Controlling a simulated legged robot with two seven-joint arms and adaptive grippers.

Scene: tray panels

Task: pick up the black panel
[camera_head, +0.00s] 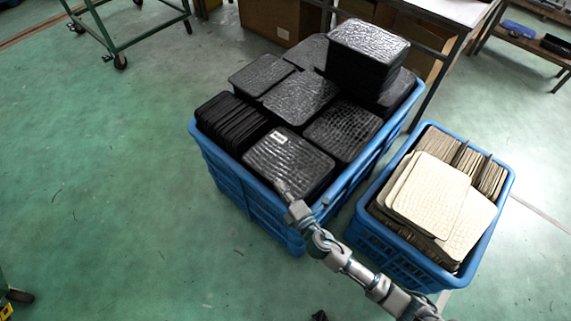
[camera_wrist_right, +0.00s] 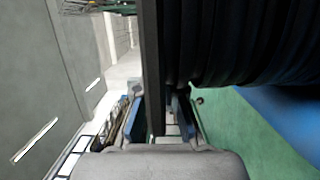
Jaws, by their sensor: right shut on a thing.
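A black panel (camera_head: 288,160) with a textured face and a small white label lies at the near corner of a blue crate (camera_head: 232,178) of black panels. My right gripper (camera_head: 283,187) is at its near edge, shut on it. In the right wrist view, the gripper (camera_wrist_right: 158,118) has the dark panel edge (camera_wrist_right: 152,65) standing between its fingers. The panel looks close to the stack; I cannot tell whether it is lifted clear. My left gripper is out of view.
More black panels (camera_head: 300,96) fill the crate, with a taller stack (camera_head: 367,45) at the far right. A second blue crate (camera_head: 385,252) with beige panels (camera_head: 430,193) stands to the right. A table (camera_head: 450,10) is behind and a green cart (camera_head: 125,28) at upper left.

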